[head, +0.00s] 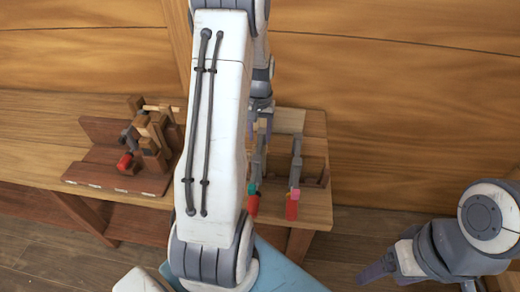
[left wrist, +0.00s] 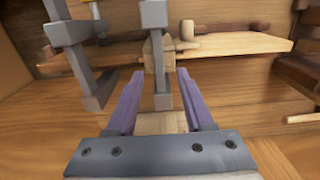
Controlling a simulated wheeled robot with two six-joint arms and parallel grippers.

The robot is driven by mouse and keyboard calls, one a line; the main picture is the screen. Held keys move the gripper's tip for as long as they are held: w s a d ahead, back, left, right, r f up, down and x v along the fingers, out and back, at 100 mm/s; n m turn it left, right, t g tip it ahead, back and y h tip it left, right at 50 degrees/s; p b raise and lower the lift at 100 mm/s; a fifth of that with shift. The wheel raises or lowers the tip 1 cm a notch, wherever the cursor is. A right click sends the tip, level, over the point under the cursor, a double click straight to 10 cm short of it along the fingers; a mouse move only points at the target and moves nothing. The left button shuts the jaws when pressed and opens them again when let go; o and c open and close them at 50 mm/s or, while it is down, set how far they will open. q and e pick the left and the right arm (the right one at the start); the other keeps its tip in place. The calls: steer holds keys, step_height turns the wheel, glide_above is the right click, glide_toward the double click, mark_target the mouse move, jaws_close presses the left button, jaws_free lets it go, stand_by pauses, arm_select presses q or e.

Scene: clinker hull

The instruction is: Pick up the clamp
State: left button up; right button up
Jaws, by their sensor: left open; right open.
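Two grey bar clamps with red handles lie side by side on the bench's right end in the head view. One has a green piece (head: 253,190), the other a pink piece (head: 294,181). My left gripper (head: 262,112) is at the far end of the green-marked clamp, partly hidden by my arm. In the left wrist view, my left gripper (left wrist: 157,82) is open, with a grey clamp bar (left wrist: 156,50) between its purple fingers, no grip visible. Another grey clamp (left wrist: 72,45) is left of it. My right gripper (head: 377,270) is open and empty at lower right, off the bench.
A wooden bench (head: 40,150) runs along the planked hull wall (head: 410,110). A brown tray (head: 95,178) on its left holds wooden pieces and a red-ended item (head: 125,162). A light blue surface (head: 285,270) is in front. My left arm hides the bench's middle.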

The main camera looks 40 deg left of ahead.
mark_target(260, 142)
arm_select(q)
steer(key=shift+f+p, duration=0.4)
steer(key=shift+f, duration=1.35)
jaws_close()
steer(key=shift+w+r, duration=0.1)
steer(key=shift+w, duration=0.05)
